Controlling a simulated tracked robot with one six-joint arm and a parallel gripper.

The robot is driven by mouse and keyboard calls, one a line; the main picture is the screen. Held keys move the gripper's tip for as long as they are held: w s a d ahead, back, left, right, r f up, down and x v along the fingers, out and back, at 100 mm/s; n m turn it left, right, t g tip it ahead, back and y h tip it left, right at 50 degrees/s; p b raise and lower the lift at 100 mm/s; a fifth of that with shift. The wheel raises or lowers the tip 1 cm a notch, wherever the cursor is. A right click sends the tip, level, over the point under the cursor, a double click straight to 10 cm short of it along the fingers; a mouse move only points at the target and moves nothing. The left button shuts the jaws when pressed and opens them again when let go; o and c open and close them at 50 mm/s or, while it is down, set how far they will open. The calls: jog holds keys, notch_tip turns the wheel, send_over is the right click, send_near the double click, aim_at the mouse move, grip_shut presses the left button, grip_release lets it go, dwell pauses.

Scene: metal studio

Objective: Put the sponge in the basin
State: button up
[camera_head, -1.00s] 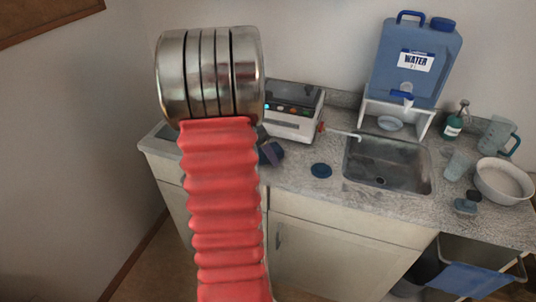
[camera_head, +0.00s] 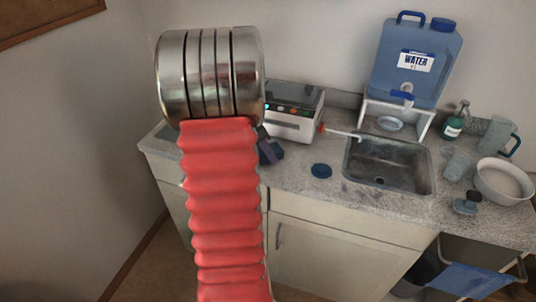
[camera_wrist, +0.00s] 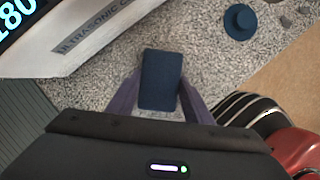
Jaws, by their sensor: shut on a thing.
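The sponge (camera_wrist: 160,80) is a dark blue block in the wrist view. It sits between the two purple fingers of my gripper (camera_wrist: 160,95), which is shut on it, low over the speckled counter. I cannot tell whether the sponge touches the counter. In the head view my gripper (camera_head: 268,152) is partly hidden behind my red arm, left of the sink. A metal sink basin (camera_head: 390,165) is set into the counter to the right, with no sponge in it. A white round bowl (camera_head: 503,183) stands farther right.
A white ultrasonic cleaner (camera_head: 292,125) stands just behind my gripper. A round blue stopper (camera_head: 321,170) lies between gripper and sink. A blue water container (camera_head: 412,60) stands on a white stand over the sink's back edge. A jug, cup, brush and soap bottle crowd the right side.

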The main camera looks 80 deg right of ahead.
notch_tip(320, 180, up, 10)
dwell(0.7)
jog(key=shift+w, duration=0.1)
dwell(0.4)
